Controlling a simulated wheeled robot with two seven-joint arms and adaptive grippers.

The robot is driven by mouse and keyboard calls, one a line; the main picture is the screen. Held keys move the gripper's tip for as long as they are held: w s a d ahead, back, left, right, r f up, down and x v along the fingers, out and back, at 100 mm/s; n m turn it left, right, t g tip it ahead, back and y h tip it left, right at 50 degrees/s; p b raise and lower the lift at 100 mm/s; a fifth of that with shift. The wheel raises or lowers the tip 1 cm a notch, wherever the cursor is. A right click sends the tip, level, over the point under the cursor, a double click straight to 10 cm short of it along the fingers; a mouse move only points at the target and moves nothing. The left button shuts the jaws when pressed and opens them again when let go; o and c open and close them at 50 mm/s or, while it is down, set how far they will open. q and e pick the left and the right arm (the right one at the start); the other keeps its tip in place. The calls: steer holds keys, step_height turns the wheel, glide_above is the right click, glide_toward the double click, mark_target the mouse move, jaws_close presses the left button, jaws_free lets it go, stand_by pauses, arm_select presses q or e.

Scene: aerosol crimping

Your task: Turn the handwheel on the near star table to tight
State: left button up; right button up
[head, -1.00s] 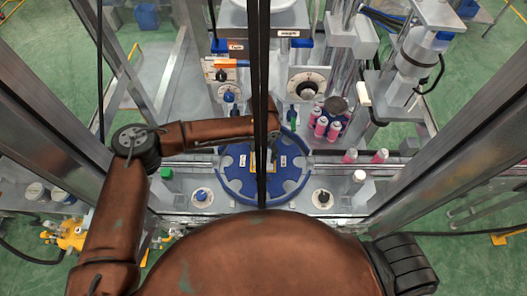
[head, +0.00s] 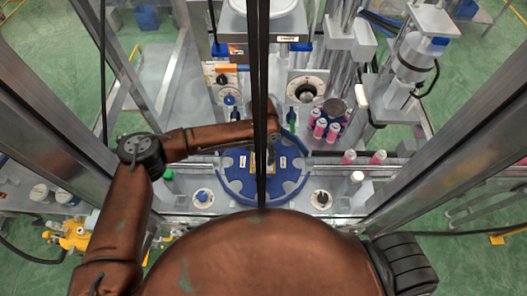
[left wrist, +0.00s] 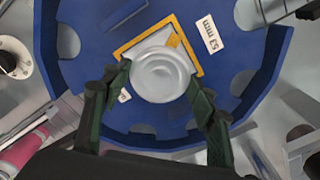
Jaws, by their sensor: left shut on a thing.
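The blue star table (head: 236,186) sits at the near middle in the head view. It also fills the left wrist view (left wrist: 85,70). Its handwheel (left wrist: 160,74) is a round pale grey knob at the centre, inside a yellow square outline. My left gripper (left wrist: 157,88) reaches down over the table. Its dark green fingers stand on either side of the handwheel, shut on it. In the head view a dark vertical bar and my left arm hide most of the handwheel and my left gripper (head: 271,150). My right gripper is not in view.
Pink cans (head: 348,157) stand to the right of the star table, with several more (head: 320,128) behind. A larger dial (head: 307,90) stands behind. Metal posts close in both sides.

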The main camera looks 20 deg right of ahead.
mark_target(264, 156)
arm_select(q)
steer(key=m+p, duration=0.1)
steer(key=m, duration=0.2)
steer(key=shift+m+p, duration=0.5)
steer(key=shift+m, duration=0.9)
steer(key=o, duration=1.2)
steer(key=shift+c, duration=0.2)
steer(key=shift+r, duration=0.1)
step_height(264, 156, up, 7)
steer(key=shift+r, duration=0.15)
steer(key=shift+d, duration=0.1)
